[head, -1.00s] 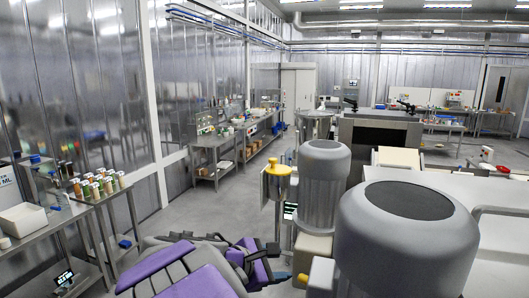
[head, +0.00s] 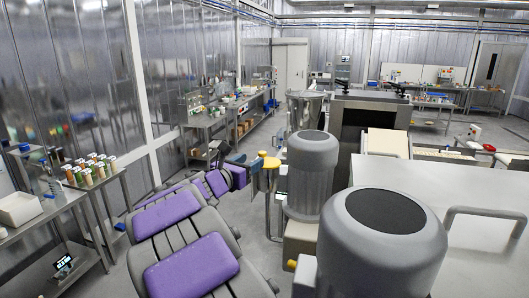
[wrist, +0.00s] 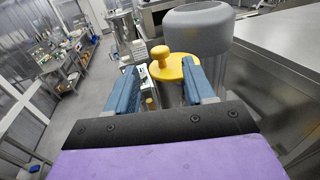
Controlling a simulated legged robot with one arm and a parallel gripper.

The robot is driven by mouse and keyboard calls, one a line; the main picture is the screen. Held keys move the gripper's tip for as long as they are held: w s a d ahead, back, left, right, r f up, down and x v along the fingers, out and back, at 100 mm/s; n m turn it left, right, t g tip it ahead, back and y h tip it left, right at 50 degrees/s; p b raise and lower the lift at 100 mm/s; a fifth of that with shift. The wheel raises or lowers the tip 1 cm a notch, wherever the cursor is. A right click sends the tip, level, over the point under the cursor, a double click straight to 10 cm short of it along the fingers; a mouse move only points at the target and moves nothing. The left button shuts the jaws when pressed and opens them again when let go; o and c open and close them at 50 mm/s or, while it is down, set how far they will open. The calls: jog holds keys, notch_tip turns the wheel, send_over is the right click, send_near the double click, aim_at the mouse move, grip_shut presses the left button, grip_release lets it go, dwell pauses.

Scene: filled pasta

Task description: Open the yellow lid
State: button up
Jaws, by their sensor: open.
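The yellow lid (head: 271,162) sits on top of a narrow metal container left of the grey motor housings in the head view. In the wrist view the yellow lid (wrist: 176,70) is a round disc with a raised knob (wrist: 160,54). My gripper (wrist: 160,68) is open, its two blue fingers apart, with the lid and knob in view between and just beyond the fingertips. In the head view my gripper (head: 250,162) is close to the left side of the lid. I cannot tell whether a finger touches it. The fingers hide part of the container.
Two grey motor housings (head: 312,165) (head: 385,250) stand right of the lid, the smaller one close by. A steel table (head: 40,225) with capped jars (head: 90,170) is at left. The aisle floor behind is clear.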

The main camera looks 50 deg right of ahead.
aim_at(259, 153)
jog(key=x, duration=0.7)
jog(key=shift+w+r+p, duration=0.1)
jog(key=shift+r+p, duration=0.1)
jog(key=shift+p, duration=0.15)
jog(key=shift+d+f, duration=0.15)
jog(key=shift+d, duration=0.7)
jog(key=shift+a, duration=0.65)
jog(key=c, duration=0.5)
grip_shut()
